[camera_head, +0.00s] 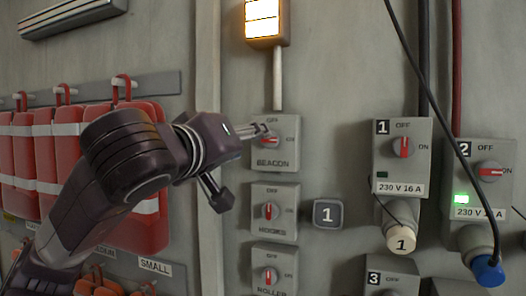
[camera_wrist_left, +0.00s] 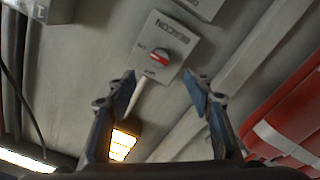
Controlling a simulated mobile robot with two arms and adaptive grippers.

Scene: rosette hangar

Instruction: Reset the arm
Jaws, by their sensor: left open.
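My left arm comes in from the left in the head view, and its gripper (camera_head: 264,130) is at the beacon switch box (camera_head: 277,160), partly covering its dial. In the left wrist view the two fingers of the gripper (camera_wrist_left: 160,84) are spread apart with nothing between them. My right gripper is not in view.
Below are a second switch box (camera_head: 274,212) and a roller switch box (camera_head: 275,262). Socket boxes 1 (camera_head: 402,150) and 2 (camera_head: 484,180) with cables stand at right. Red packs (camera_head: 70,140) hang at left behind my arm.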

